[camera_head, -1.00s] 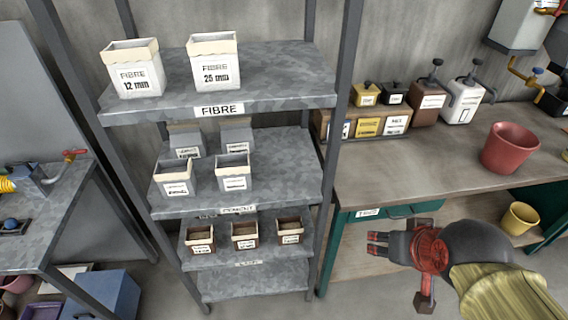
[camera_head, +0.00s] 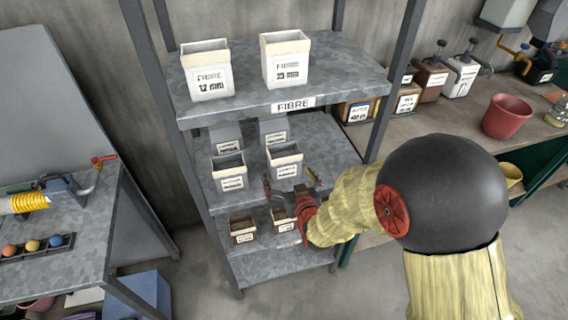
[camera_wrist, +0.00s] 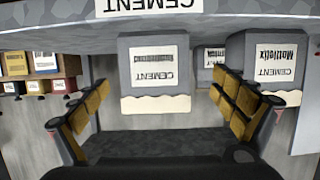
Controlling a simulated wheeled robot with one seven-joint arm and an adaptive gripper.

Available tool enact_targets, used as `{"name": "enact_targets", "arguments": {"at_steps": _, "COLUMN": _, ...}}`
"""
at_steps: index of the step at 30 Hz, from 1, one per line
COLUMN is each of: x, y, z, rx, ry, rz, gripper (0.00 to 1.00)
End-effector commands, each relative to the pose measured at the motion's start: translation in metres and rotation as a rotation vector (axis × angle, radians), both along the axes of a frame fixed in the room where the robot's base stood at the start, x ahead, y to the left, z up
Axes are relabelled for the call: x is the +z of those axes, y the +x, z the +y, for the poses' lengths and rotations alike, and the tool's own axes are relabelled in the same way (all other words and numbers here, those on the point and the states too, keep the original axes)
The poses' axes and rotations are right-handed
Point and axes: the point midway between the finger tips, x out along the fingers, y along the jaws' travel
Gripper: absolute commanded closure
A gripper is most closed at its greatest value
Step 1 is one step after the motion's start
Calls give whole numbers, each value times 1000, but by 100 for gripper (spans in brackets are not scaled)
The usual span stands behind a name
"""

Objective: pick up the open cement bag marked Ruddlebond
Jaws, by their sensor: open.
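Two open cement bags with cream rims stand at the front of the middle shelf (camera_head: 213,192). The right one (camera_head: 284,160) shows upside down in the wrist view (camera_wrist: 153,65); its label reads CEMENT, but its brand is too blurred to read surely. The left one (camera_head: 228,168) shows at the right of the wrist view (camera_wrist: 268,70), with a brand like Mollefix. Grey bags (camera_head: 274,131) stand behind, partly hidden. My gripper (camera_head: 290,186) is open and empty, in front of the right open bag. In the wrist view its fingers (camera_wrist: 160,92) spread either side of that bag, apart from it.
The upper FIBRE shelf (camera_head: 250,97) hangs over the cement bags and carries two fibre bags. The lower shelf (camera_head: 265,262) holds brown containers (camera_head: 243,229). Rack posts (camera_head: 396,85) stand at the sides. A workbench (camera_head: 455,115) is at right.

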Motion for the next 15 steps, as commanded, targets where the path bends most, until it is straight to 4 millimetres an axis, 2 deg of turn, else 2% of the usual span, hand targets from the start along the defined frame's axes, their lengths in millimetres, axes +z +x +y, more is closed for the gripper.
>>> {"name": "enact_targets", "arguments": {"at_steps": 8, "x": -11, "y": 25, "z": 5, "rx": 0, "ry": 0, "rz": 0, "gripper": 3}}
{"name": "enact_targets", "arguments": {"at_steps": 15, "x": -23, "y": 56, "z": 8, "rx": 0, "ry": 0, "rz": 0, "gripper": 3}}
